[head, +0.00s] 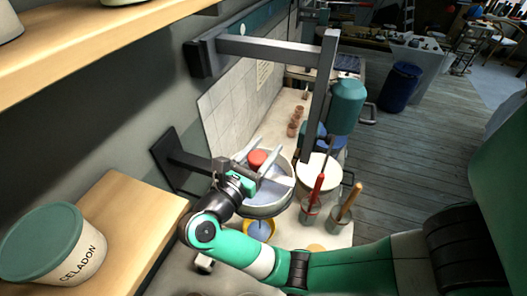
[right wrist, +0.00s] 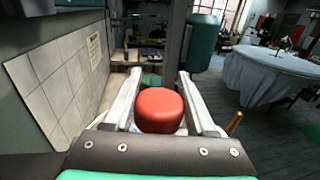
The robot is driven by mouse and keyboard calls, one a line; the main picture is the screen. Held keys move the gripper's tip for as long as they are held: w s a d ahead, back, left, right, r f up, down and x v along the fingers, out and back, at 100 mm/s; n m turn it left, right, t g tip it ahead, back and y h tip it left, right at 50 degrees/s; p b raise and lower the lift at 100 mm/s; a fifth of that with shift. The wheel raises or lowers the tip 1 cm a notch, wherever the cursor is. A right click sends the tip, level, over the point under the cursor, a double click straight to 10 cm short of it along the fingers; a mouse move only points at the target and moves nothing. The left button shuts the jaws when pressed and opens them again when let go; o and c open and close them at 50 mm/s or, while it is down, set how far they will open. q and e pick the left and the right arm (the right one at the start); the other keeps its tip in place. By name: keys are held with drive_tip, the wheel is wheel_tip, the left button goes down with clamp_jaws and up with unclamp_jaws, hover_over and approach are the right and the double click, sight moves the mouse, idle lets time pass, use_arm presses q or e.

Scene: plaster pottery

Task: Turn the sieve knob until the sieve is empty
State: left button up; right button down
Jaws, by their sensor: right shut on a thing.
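The sieve (head: 266,210) is a round grey pan on a dark wall bracket in the head view. Pale bluish material shows inside it, partly hidden by my gripper; how much is there I cannot tell. Its red knob (head: 257,157) stands over the middle. My right gripper (head: 264,156) reaches over the sieve from the front with its fingers on either side of the knob, shut on it. In the right wrist view the knob (right wrist: 160,108) sits between the two pale fingers (right wrist: 160,100). A yellow container (head: 260,229) with blue content stands below the sieve. My left gripper is not in view.
A teal cylinder (head: 347,105) hangs from a grey overhead frame (head: 270,48) behind the sieve. Pots with red and wooden handles (head: 312,210) stand to the right, beside a pale-topped bucket (head: 320,173). A celadon tub (head: 52,246) sits on the wooden shelf at left.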

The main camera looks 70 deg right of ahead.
idle(0.3)
drive_tip(key=shift+c, duration=1.1)
unclamp_jaws()
drive_tip(key=s+a+r+b, duration=0.1)
drive_tip(key=s+a+r, duration=0.7)
drive_tip(key=a+r, duration=0.3)
drive_tip(key=shift+s+r, duration=0.4)
drive_tip(key=shift+r, duration=0.55)
